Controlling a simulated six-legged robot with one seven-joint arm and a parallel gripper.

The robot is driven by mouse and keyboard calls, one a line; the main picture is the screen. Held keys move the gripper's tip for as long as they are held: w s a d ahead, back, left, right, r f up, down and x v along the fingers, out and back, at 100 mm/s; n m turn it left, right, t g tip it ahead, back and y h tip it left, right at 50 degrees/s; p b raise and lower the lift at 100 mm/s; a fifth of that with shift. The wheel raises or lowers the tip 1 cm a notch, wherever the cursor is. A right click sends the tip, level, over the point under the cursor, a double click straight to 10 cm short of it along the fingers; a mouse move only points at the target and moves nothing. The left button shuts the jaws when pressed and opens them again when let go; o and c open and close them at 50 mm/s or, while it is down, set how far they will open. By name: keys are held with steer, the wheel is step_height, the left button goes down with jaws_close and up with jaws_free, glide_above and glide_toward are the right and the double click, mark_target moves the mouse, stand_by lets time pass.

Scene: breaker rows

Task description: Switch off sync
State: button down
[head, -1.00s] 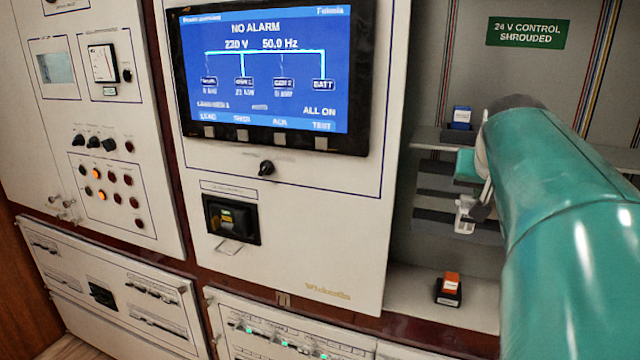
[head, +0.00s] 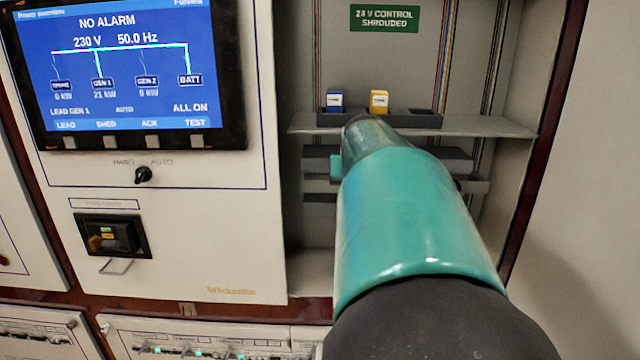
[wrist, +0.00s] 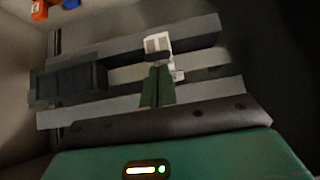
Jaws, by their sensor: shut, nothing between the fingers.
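No label reading sync is legible in either view. In the wrist view my gripper (wrist: 158,88) has its green fingers together and empty. The fingertips point at a white module (wrist: 158,45) with a dark lower part on a grey rail. The tips look close to it or touching; I cannot tell which. In the head view my arm hides the white module and most of the gripper; only a small teal piece of it (head: 335,168) shows beside the rails.
A dark block (wrist: 68,82) sits left on the rails. Orange (wrist: 40,10) and blue (wrist: 70,4) pieces show at the upper left. In the head view, blue (head: 334,100) and yellow (head: 379,101) modules stand in a tray on the shelf (head: 290,125). The cabinet's right wall (head: 520,170) is near.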

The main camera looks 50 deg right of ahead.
steer(key=shift+s+a+f+t+h, duration=0.35)
steer(key=shift+a+f+t+h, duration=0.1)
steer(key=shift+t+h, duration=0.4)
stand_by(0.3)
steer(key=shift+s+a+f+h, duration=0.2)
steer(key=shift+s+a+f, duration=0.05)
steer(key=shift+f, duration=0.3)
steer(key=shift+s+a+f+h, duration=0.15)
steer(key=shift+s+a+f, duration=0.1)
steer(key=shift+f, duration=0.3)
steer(key=shift+r, duration=0.1)
steer(key=shift+r, duration=0.75)
steer(key=shift+a+f, duration=0.1)
